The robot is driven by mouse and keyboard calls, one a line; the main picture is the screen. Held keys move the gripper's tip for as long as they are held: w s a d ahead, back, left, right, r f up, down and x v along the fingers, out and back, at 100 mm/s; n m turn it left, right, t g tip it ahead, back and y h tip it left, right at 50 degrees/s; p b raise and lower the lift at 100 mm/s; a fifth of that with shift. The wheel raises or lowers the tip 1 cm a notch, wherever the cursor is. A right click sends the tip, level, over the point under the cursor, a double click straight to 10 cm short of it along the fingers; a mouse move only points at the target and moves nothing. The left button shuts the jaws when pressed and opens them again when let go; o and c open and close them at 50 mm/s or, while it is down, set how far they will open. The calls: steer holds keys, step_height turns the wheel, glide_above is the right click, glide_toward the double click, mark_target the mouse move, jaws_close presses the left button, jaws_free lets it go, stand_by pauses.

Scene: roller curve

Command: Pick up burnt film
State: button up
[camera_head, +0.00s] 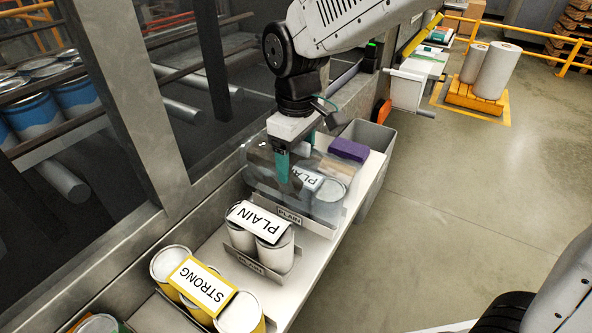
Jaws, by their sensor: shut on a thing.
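My gripper (284,174), with teal fingers, points down over the rear pack on the shelf beside the machine. It is shut on the burnt film (261,157), a clear, wrinkled sheet with a dark, brownish patch on the left. The film spreads around the fingers and over the rear pack of grey cans labelled PLAIN (327,192). I cannot tell whether the film is lifted clear of the cans. The fingers and the film partly hide that pack and its label.
A second PLAIN pack (241,238) and a yellow STRONG pack (251,313) stand nearer on the shelf. A purple folded item (348,149) lies behind the film. A grey bin (372,134) stands beyond.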

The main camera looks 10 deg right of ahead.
step_height(320, 180, up, 26)
stand_by(1.9)
steer(key=shift+f, duration=0.1)
